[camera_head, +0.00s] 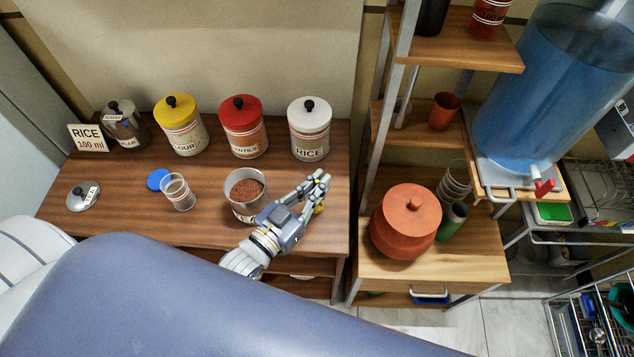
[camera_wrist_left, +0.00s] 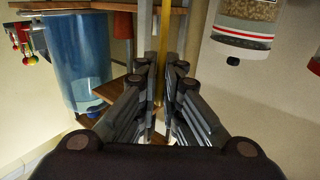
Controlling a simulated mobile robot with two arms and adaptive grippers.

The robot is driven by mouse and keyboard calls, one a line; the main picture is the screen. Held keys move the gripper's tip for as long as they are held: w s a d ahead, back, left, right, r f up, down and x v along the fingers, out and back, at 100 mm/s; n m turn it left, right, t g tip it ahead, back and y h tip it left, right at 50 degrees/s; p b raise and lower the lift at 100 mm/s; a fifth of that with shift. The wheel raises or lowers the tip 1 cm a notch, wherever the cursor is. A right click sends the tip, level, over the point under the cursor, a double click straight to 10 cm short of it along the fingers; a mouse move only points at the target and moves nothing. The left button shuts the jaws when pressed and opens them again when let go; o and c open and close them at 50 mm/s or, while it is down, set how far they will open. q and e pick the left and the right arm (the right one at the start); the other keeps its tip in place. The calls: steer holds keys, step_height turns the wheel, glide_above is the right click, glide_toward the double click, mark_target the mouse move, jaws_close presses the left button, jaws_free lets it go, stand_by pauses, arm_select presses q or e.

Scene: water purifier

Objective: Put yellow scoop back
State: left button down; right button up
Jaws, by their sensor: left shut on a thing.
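My left gripper (camera_head: 320,190) is shut on the yellow scoop (camera_head: 319,208), of which only a small yellow part shows by the fingertips. In the left wrist view a thin yellow handle (camera_wrist_left: 160,80) stands between the fingers of the left gripper (camera_wrist_left: 158,100). The gripper is above the right part of the wooden counter (camera_head: 215,225), just right of an open canister (camera_head: 246,210) filled with brown grains. The scoop's bowl is hidden. My right gripper is not in view.
Sugar (camera_head: 125,125), yellow-lidded flour (camera_head: 183,130), red-lidded (camera_head: 243,130) and white-lidded rice (camera_head: 309,130) canisters line the back. A shelf with a terracotta pot (camera_head: 405,225) and blue water tank (camera_head: 545,90) stand right.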

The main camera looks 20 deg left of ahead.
arm_select(q)
steer(key=shift+f, duration=0.15)
steer(key=c, duration=1.8)
jaws_free()
steer(key=shift+o, duration=0.2)
steer(key=shift+r, duration=0.25)
steer(key=b+v, duration=0.3)
steer(key=v, duration=0.9)
